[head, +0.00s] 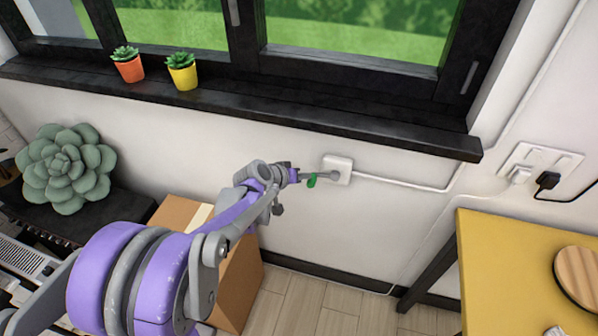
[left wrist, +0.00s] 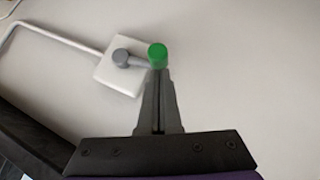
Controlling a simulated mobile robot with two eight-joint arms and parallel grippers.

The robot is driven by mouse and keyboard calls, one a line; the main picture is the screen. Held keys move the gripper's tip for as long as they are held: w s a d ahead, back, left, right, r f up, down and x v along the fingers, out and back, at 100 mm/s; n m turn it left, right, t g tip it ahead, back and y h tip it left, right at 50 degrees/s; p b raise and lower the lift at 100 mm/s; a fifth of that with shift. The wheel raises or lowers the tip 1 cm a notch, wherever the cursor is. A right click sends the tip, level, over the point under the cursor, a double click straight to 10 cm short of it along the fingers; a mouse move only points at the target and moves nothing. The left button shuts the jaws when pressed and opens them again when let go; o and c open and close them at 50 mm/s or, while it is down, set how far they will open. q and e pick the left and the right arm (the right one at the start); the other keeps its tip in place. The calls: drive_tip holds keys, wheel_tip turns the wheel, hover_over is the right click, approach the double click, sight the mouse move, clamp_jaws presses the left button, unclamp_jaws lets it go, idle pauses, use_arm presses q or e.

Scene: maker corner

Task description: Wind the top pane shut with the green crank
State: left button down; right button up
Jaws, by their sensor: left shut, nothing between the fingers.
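The crank has a green knob (head: 311,181) on a grey arm, turning on a white wall box (head: 338,165) below the window sill. In the left wrist view the green knob (left wrist: 158,55) is right of the grey hub (left wrist: 120,57), at the end of the short arm. My left gripper (head: 297,174) is shut and empty, its fingers pointing at the knob. In the left wrist view its fingertips (left wrist: 159,76) lie just below the knob; I cannot tell if they touch it. My right gripper is not in view. The top pane cannot be made out; only lower window parts show.
The dark sill (head: 330,118) juts out above the box. It holds an orange pot (head: 130,70) and a yellow pot (head: 184,77). A cardboard box (head: 238,280) stands below my left arm. A yellow table (head: 510,265) is at the right. Wall between is clear.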

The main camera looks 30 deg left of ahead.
use_arm(q)
drive_tip(key=shift+f, duration=0.1)
idle(0.3)
drive_tip(key=shift+a+f+h+b, duration=0.1)
drive_tip(key=shift+f+h+b, duration=0.1)
drive_tip(key=shift+h+b, duration=0.1)
drive_tip(key=shift+f+n, duration=0.2)
drive_tip(key=shift+n, duration=0.1)
wheel_tip(320, 180, down, 5)
drive_tip(key=n+t+h+b, duration=0.2)
drive_tip(key=h+b, duration=0.1)
drive_tip(key=b, duration=0.2)
drive_tip(key=shift+r, duration=0.2)
drive_tip(key=shift+d, duration=0.2)
idle(0.4)
